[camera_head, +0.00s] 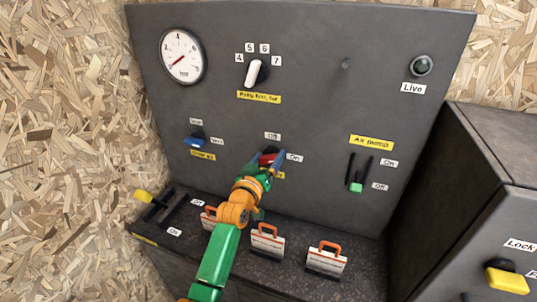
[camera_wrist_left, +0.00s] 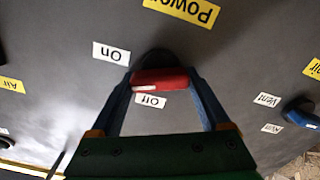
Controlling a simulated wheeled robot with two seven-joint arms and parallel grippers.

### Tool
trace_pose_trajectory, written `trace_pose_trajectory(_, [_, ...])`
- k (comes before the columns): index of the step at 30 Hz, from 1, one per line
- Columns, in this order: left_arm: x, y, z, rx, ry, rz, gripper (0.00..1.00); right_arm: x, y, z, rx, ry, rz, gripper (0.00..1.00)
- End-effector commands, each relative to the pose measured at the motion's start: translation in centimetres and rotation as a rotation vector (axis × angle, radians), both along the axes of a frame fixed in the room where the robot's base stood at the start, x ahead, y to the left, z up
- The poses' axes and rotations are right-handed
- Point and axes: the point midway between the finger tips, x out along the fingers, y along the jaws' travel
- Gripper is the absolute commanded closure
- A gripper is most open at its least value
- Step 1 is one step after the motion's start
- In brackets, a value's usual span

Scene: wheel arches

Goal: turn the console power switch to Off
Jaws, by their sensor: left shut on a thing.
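The power switch is a red knob (camera_head: 268,157) on the dark console panel. An Off label (camera_head: 272,135) sits above it and an On label (camera_head: 294,157) to its right. My left gripper (camera_wrist_left: 162,80) is shut on the red knob, one blue finger at each end, as the left wrist view shows. That view is upside down, and the red knob (camera_wrist_left: 165,80) lies nearly level in it. Its white mark is at the left end, close to both the On label (camera_wrist_left: 111,54) and the Off label (camera_wrist_left: 150,101). My right gripper is out of view.
A blue knob (camera_head: 195,140) is left of the switch and a green-tipped lever (camera_head: 356,187) is right. A yellow-handled lever (camera_head: 145,196) is at the left. A dark cabinet (camera_head: 470,190) stands at right.

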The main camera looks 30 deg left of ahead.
Motion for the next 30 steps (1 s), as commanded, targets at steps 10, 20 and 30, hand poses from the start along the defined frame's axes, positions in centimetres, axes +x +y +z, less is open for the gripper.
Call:
trace_pose_trajectory(10, [0.0, 0.2, 0.2, -0.318, -0.076, 0.001, 0.76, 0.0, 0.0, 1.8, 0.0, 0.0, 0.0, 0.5])
trace_pose_trajectory(20, [-0.1, 0.3, 0.1, -0.624, -0.151, -0.001, 0.76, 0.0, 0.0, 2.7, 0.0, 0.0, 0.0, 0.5])
trace_pose_trajectory(30, [-0.1, 0.4, 0.0, -0.909, -0.221, -0.001, 0.76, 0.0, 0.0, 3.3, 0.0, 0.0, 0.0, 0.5])
